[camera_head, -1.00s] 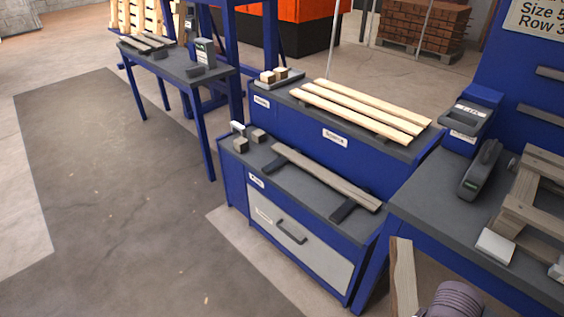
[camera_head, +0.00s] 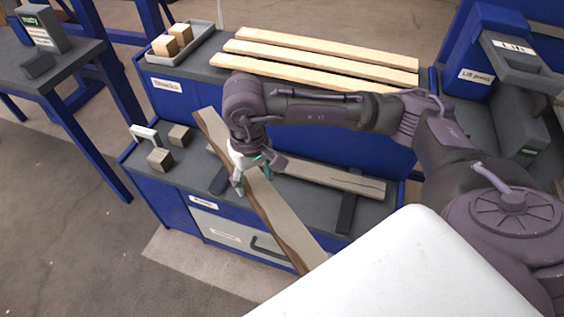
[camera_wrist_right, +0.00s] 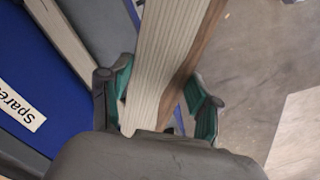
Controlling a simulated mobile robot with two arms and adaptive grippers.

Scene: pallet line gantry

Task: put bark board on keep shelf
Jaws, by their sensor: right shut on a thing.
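The bark board (camera_head: 287,222) is a long pale plank with a brown bark edge. My right gripper (camera_head: 252,174) is shut on it from above, and it slants down to the right over the lower shelf's front. In the right wrist view the board (camera_wrist_right: 172,45) lies between the gripper's green-padded fingers (camera_wrist_right: 160,105). I take the lower blue unit with the grey top (camera_head: 312,207) as the keep shelf; its label is too small to read. The board appears held above that top, not lying flat on it. My left gripper is not in view.
A weathered board (camera_head: 335,176) lies across dark bearers (camera_head: 348,212) on the lower shelf. Small wood blocks (camera_head: 160,159) and a white bracket (camera_head: 144,133) sit at its left end. Three pale planks (camera_head: 330,48) lie on the upper shelf behind, beside a tray (camera_head: 205,35).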

